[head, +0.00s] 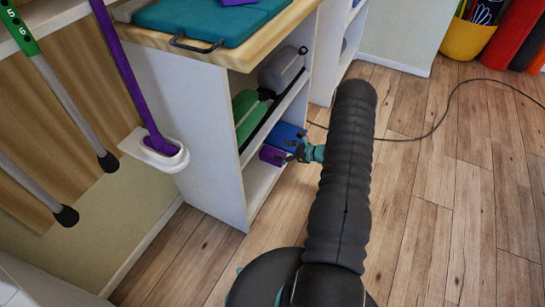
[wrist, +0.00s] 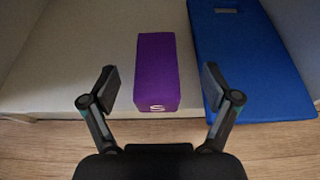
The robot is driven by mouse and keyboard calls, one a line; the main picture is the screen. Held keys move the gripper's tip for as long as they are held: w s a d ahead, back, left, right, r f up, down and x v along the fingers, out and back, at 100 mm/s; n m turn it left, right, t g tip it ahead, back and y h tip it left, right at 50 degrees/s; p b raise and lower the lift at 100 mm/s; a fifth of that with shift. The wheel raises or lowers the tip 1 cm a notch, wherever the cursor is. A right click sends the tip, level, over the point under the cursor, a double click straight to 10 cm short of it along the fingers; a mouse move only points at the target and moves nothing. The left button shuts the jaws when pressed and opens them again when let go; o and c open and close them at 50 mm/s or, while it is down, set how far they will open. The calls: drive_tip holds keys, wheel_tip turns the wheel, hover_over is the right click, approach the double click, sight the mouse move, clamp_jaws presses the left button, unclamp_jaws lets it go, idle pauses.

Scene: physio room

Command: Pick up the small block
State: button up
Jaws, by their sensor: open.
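The small block is a purple block with a pale S-shaped mark on its near end (wrist: 157,72). In the wrist view it lies on the pale bottom shelf (wrist: 60,65), between and ahead of the fingertips. In the head view the purple block (head: 272,155) shows low in the white shelf unit, partly hidden by my gripper. My gripper (wrist: 159,88) is open and empty, with one finger on each side of the block's line. In the head view my gripper (head: 292,150) is at the shelf opening.
A blue block or pad (wrist: 240,60) lies close to the right of the purple block. Green and grey rolls (head: 248,112) lie on the shelf above. A purple stick (head: 130,75) hangs at the unit's side. A dark cable (head: 440,115) crosses the wooden floor.

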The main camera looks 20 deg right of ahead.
sight(274, 153)
drive_tip(key=shift+s+f+x, duration=0.1)
drive_tip(key=shift+f+x, duration=0.1)
drive_tip(key=shift+x, duration=0.75)
drive_tip(key=shift+s+f+x, duration=0.15)
drive_tip(key=shift+f+x, duration=0.05)
drive_tip(key=shift+x, duration=0.7)
drive_tip(key=shift+s+f+x, duration=0.1)
drive_tip(key=shift+f+x, duration=0.1)
drive_tip(key=shift+x, duration=0.75)
drive_tip(key=shift+r, duration=0.1)
drive_tip(key=c, duration=1.2)
